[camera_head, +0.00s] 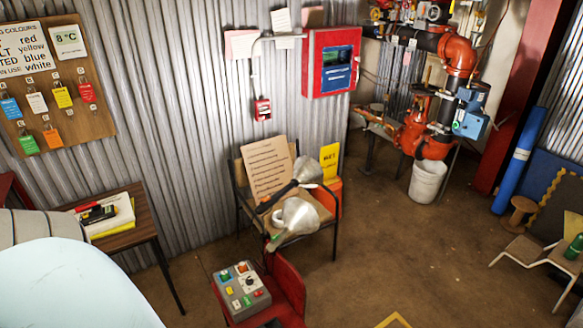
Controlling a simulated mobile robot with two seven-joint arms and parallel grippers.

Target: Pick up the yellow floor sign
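A yellow sign (329,161) with dark lettering stands upright behind the right side of a chair (240,190), near the corrugated wall. Its lower part is hidden by an orange-red object (331,192), and I cannot tell whether it stands in it or behind it. Neither of my grippers shows in the head view. A large pale rounded shape, probably part of my own arm, fills the lower left corner.
The chair holds a printed board (267,166) and two funnel-like metal items (298,216). A small table (143,225) stands left. The floor (400,240) right of the chair is clear.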

